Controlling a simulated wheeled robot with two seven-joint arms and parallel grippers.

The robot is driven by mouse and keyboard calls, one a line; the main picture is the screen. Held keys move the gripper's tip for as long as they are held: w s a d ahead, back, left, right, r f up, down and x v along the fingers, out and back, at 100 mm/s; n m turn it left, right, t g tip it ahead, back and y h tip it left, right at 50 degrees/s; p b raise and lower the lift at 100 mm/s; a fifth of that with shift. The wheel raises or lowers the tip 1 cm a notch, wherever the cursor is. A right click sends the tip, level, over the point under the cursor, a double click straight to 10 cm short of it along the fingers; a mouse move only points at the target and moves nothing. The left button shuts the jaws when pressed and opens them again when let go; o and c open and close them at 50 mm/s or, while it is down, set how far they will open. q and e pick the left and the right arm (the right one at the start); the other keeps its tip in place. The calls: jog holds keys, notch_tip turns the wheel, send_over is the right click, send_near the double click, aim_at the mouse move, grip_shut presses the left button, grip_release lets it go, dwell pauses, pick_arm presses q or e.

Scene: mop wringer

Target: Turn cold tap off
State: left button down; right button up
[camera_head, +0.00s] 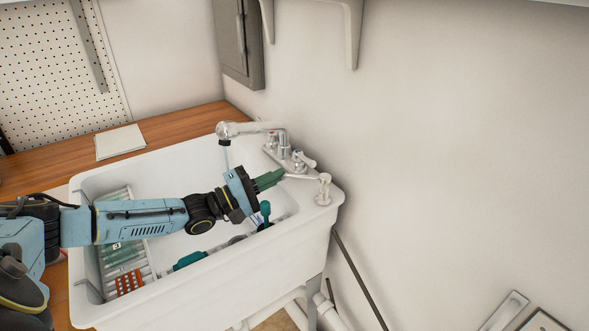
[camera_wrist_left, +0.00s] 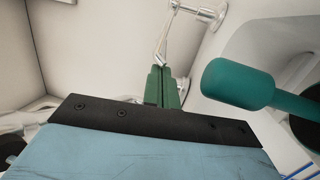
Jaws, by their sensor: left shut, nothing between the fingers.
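The chrome faucet (camera_head: 284,150) stands on the rim at the sink's right back corner. Its spout (camera_head: 230,130) reaches left over the basin, and a thin stream of water (camera_head: 227,156) seems to fall from it. The near tap lever (camera_head: 305,160) is the one closest to my gripper; I cannot clearly read its hot or cold mark. My left gripper (camera_head: 280,175) has its green fingers shut and empty, just in front of and below this lever. In the left wrist view the shut fingers (camera_wrist_left: 162,88) point at a thin chrome lever (camera_wrist_left: 163,42); contact cannot be told.
The white sink (camera_head: 200,293) holds a rack (camera_head: 125,252) and teal-handled brushes (camera_head: 190,260). A teal handle (camera_wrist_left: 238,84) is close beside the fingers. A wall (camera_head: 450,130) borders the right.

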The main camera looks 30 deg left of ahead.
aim_at(304, 159)
pick_arm(q)
jog(key=x, duration=0.5)
jog(key=shift+w+d+r, duration=0.1)
jog(key=shift+w, duration=0.15)
